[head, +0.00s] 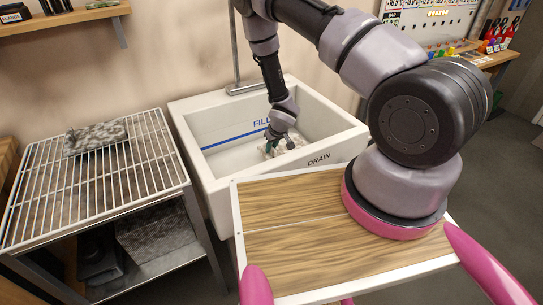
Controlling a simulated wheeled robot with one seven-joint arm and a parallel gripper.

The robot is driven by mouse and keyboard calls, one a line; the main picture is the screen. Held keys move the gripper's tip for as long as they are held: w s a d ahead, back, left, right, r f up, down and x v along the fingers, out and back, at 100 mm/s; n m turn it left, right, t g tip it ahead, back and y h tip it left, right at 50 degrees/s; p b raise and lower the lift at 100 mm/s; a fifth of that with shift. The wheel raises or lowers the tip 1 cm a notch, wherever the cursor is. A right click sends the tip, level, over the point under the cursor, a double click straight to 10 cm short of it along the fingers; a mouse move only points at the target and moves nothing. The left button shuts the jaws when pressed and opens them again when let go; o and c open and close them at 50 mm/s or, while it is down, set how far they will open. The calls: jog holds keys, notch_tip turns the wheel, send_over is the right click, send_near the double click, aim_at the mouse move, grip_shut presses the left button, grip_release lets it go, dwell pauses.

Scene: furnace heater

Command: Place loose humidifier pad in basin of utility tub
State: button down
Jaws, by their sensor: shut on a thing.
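The utility tub (188,137) is white, with a blue line marked FILL inside and the word DRAIN on its front rim. My gripper (279,146) reaches down inside the tub's basin. It is shut on a speckled grey-white humidifier pad (291,146), low in the basin near the front wall. The front rim hides part of the basin floor, so I cannot tell whether the pad touches the floor. Another speckled pad (97,138) lies on the wire rack (60,190) at left.
The wire rack stands close to the tub's left side. A speckled block (155,238) and a dark object (100,262) sit on the shelf below. A wall shelf (65,18) is at upper left. A workbench with bottles (497,40) is at upper right. Open floor lies at right.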

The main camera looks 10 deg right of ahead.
aim_at(271, 154)
jog(key=shift+f, duration=1.85)
jog(key=shift+f, duration=0.15)
jog(key=c, duration=0.8)
grip_release()
